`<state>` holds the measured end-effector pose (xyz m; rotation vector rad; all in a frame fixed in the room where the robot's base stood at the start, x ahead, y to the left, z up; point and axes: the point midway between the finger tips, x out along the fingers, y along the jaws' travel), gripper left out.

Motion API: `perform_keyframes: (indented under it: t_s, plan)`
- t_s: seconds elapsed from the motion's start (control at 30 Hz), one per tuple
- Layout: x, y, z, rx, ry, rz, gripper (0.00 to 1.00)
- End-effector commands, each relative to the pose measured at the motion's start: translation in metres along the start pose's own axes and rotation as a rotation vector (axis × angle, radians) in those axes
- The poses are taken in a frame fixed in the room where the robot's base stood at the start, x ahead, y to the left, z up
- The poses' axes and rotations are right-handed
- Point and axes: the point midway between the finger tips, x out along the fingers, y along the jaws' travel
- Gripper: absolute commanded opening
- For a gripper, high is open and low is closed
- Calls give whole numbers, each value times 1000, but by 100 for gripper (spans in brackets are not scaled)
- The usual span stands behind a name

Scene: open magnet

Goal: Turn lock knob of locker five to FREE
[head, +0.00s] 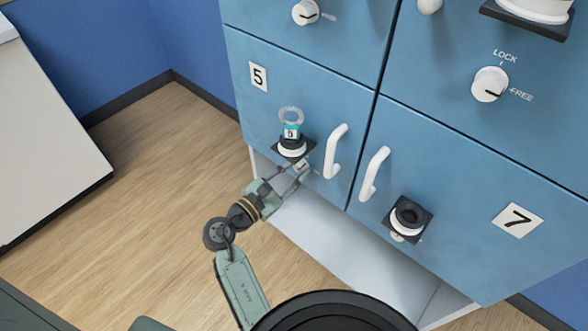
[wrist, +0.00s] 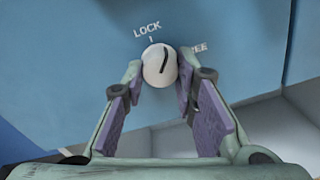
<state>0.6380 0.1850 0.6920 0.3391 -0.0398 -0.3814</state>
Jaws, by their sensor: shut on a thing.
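Locker five's blue door (head: 330,100) carries a "5" plate (head: 258,76) and a white handle (head: 335,151). Its lock knob (wrist: 159,65) is round and white with a dark pointer line. In the wrist view the line points up and slightly right, between the LOCK label (wrist: 147,30) and the partly hidden FREE label (wrist: 198,48). My gripper (wrist: 160,76) has one fingertip on each side of the knob and is shut on it. In the head view my gripper (head: 302,168) is at the door's lower part, largely hiding the knob.
Just above my gripper, a black mount (head: 285,153) holds a clear ring with a teal "5" tag (head: 292,131). Locker seven's handle (head: 375,174) and black mount (head: 428,222) are at right. Open wooden floor (head: 150,190) lies left.

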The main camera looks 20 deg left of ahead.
Motion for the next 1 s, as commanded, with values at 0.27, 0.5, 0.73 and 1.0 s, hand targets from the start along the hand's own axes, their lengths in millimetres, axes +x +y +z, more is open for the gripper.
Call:
perform_keyframes:
  t_s: [0.27, 0.5, 0.73, 1.0]
  plan:
    - [0, 0, 0, 264, 11, 3, 0]
    - [0, 1, -1, 491, 19, 6, 0]
    - [0, 1, -1, 686, 27, 8, 0]
    - [0, 2, 1, 846, 32, 10, 0]
